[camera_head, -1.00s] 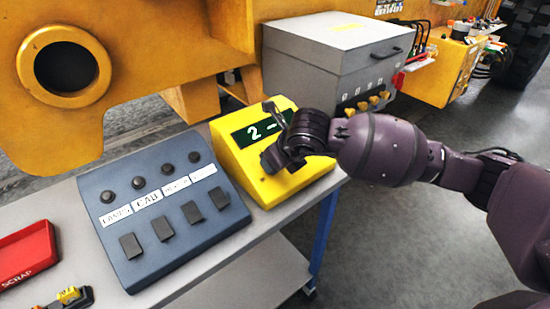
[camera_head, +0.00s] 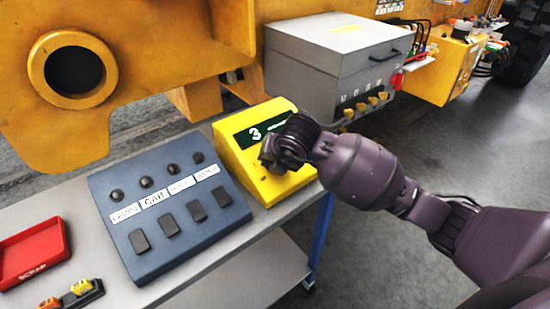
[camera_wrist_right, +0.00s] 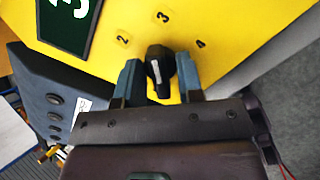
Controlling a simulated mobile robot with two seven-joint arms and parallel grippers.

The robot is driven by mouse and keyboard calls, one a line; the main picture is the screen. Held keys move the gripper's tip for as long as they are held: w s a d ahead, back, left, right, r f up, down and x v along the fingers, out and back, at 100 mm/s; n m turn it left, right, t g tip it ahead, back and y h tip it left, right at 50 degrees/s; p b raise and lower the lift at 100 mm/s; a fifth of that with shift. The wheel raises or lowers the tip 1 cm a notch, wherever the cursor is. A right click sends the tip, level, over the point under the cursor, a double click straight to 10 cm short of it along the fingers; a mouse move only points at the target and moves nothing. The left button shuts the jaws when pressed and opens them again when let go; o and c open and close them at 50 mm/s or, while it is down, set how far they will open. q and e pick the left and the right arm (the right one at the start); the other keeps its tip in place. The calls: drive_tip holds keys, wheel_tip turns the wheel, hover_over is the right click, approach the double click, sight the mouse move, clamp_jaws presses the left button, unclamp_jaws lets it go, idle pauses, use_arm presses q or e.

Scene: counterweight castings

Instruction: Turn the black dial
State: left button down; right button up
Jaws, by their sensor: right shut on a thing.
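The black dial (camera_wrist_right: 157,68) is on a yellow box (camera_head: 229,149), with the printed numbers 2, 3 and 4 around it in the right wrist view. A white mark shows on the dial's top. A dark green display (camera_head: 262,130) on the box reads 3. My right gripper (camera_wrist_right: 160,78) is shut on the dial, with one finger on each side of it. In the head view my right gripper (camera_head: 272,160) covers the dial almost wholly. My left gripper is not in view.
A blue-grey panel (camera_head: 165,215) with several black knobs and switches stands left of the yellow box. A red tray (camera_head: 35,250) marked SCRAP lies at the far left. A grey box (camera_head: 335,55) with yellow knobs stands behind. The grey bench (camera_head: 75,205) ends on the right.

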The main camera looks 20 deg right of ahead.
drive_tip(key=shift+m+p, duration=0.35)
drive_tip(key=shift+m, duration=0.85)
drive_tip(key=o, duration=0.6)
drive_tip(key=shift+c, duration=0.2)
